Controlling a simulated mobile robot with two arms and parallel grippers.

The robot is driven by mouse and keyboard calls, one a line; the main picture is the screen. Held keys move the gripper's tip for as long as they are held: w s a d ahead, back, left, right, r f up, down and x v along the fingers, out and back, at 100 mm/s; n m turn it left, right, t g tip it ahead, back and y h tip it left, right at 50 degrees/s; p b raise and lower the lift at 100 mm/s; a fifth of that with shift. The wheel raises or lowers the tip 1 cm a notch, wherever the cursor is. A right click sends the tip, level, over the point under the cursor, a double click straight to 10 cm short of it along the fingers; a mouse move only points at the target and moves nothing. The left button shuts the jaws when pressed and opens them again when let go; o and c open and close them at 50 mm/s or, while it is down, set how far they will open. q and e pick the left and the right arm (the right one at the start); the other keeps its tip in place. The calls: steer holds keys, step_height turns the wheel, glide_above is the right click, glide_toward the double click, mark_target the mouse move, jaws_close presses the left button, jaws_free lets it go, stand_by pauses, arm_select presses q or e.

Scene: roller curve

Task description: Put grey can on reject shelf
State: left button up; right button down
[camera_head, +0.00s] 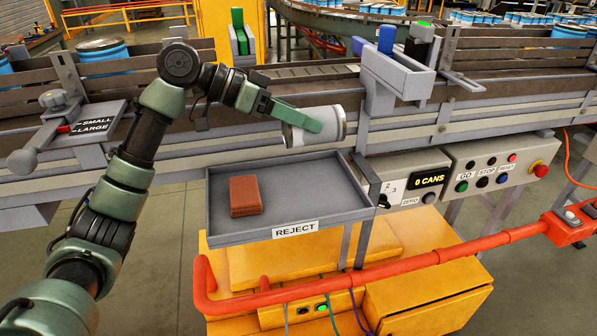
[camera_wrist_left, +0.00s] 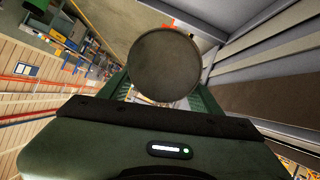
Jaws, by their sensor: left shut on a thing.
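The grey can (camera_head: 330,135) lies on its side in the air in the head view, above the back of the reject shelf. My left gripper (camera_head: 312,124) is shut on it, with a green finger across its body. In the left wrist view the can's round end (camera_wrist_left: 165,65) sits between the two green fingers. The reject shelf (camera_head: 340,200) is a grey tray with a low rim and a REJECT label on its front. The can is apart from the tray floor. My right gripper is not in view.
A red-brown block (camera_head: 245,196) lies in the tray's left part; its middle and right are bare. The conveyor (camera_head: 420,125) runs behind. A control box (camera_head: 490,168) stands at right, and an orange-red rail (camera_head: 400,262) crosses in front.

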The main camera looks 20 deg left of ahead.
arm_select(q)
steer(key=shift+f, duration=6)
steer(key=o, duration=1.5)
steer(key=shift+f, duration=0.1)
